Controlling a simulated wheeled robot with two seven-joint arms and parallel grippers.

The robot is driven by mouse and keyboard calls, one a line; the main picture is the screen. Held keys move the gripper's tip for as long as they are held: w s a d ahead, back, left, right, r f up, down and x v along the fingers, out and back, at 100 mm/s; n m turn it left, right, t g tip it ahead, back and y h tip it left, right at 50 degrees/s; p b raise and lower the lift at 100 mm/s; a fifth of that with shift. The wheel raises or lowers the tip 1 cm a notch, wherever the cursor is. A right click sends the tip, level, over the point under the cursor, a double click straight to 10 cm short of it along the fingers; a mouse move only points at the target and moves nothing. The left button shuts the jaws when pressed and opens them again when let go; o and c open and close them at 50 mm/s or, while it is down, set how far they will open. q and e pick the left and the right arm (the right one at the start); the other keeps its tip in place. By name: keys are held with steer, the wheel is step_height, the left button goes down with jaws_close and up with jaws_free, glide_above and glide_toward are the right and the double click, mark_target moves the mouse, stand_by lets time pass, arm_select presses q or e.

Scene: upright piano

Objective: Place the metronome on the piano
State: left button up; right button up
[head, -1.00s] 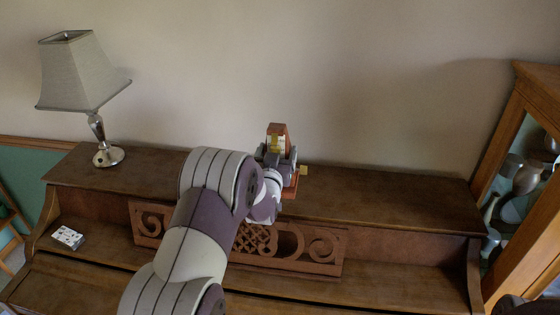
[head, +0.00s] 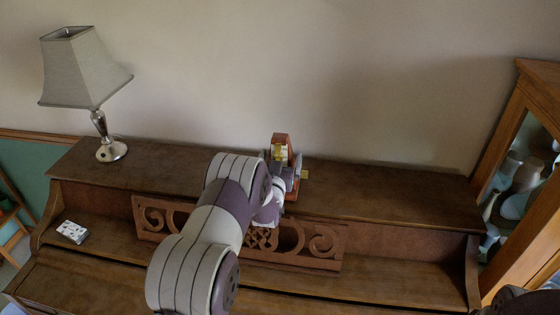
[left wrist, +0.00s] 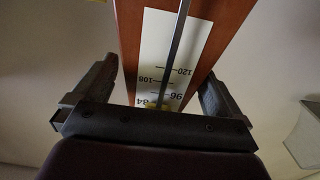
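The metronome (head: 280,143) is a reddish-brown tapered body with a yellow part, at the middle of the piano top in the head view. In the left wrist view its white scale, numbers and metal rod (left wrist: 172,55) fill the space between the fingers. The upright piano (head: 390,198) has a brown wooden top. My right gripper is not in view.
A table lamp (head: 87,68) stands at the left end of the piano top. A small patterned white item (head: 72,231) lies on the lower ledge at left. A glass-fronted cabinet (head: 525,170) stands at the right. The piano top right of the metronome is clear.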

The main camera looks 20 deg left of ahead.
arm_select(q)
steer(key=s+d+f+m+g+h+b, duration=0.1)
steer(key=s+d+g, duration=0.3)
steer(key=s, duration=0.7)
steer(key=s+d+f+m+g+h, duration=0.1)
steer(key=s+d+g, duration=0.4)
steer(key=s, duration=0.7)
steer(key=s+d+f+m+g+h+b, duration=0.1)
steer(key=s+d+g+h, duration=0.1)
steer(key=s+d+g, duration=0.2)
steer(key=s+g, duration=0.3)
steer(key=s, duration=0.5)
steer(key=shift+s+d+f+b, duration=0.15)
steer(key=shift+s+f+b, duration=0.05)
steer(key=shift+f+b, duration=0.15)
